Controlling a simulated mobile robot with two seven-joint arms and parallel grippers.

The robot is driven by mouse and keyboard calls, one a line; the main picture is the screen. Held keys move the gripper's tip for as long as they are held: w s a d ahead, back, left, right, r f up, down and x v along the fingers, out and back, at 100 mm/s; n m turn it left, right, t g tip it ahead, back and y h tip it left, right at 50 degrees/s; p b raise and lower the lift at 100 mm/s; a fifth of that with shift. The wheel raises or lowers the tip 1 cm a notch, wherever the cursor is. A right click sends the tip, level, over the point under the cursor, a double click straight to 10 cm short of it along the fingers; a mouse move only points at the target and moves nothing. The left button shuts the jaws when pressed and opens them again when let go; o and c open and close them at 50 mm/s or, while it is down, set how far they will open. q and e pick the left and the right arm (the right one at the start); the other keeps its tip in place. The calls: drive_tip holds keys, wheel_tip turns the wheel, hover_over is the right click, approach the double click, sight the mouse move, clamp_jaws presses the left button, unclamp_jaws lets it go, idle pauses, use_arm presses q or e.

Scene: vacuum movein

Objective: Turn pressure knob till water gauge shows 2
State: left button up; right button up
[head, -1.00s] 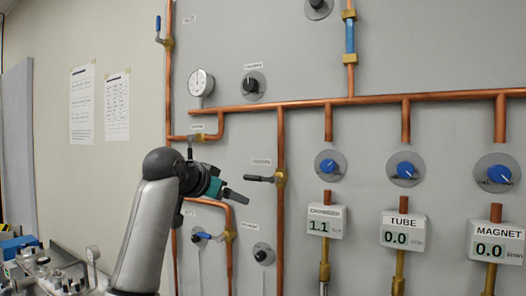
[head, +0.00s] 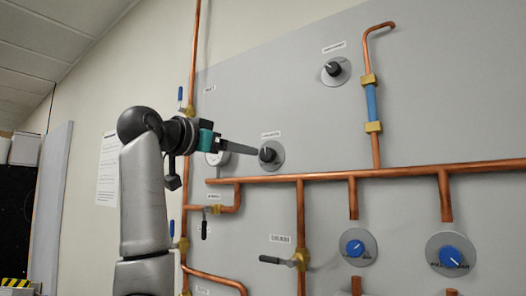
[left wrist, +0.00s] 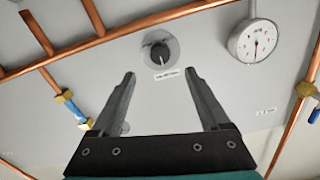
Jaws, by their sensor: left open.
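A black knob (head: 268,155) on a round grey plate sits on the grey panel beside the round white gauge (head: 221,158). Its label is too small to read. My left gripper (head: 254,152) is raised in front of this knob, and in the head view it partly hides the gauge. In the left wrist view the open, empty fingers (left wrist: 161,74) point toward the knob (left wrist: 158,52), which lies just beyond and between the tips, apparently untouched. The gauge (left wrist: 254,41) is fully visible there, upside down, with a thin needle; its numbers are too small to read. My right gripper is not visible.
Copper pipes (head: 330,176) run across the panel below the knob. Another black knob (head: 335,70) sits higher to the right. Blue knobs (head: 355,248) are lower right. A black-handled valve (head: 283,260) sticks out below. The panel around the knob is clear.

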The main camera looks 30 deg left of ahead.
sight(265, 155)
use_arm(q)
drive_tip(key=w+p, duration=0.1)
drive_tip(key=w, duration=0.2)
drive_tip(key=w+p, duration=0.1)
drive_tip(key=w, duration=0.2)
drive_tip(key=w+p, duration=0.1)
drive_tip(key=w, duration=0.2)
drive_tip(key=shift+w+d+r, duration=0.1)
drive_tip(key=shift+w+d, duration=0.05)
drive_tip(key=shift+d, duration=0.25)
drive_tip(key=shift+w, duration=0.35)
clamp_jaws()
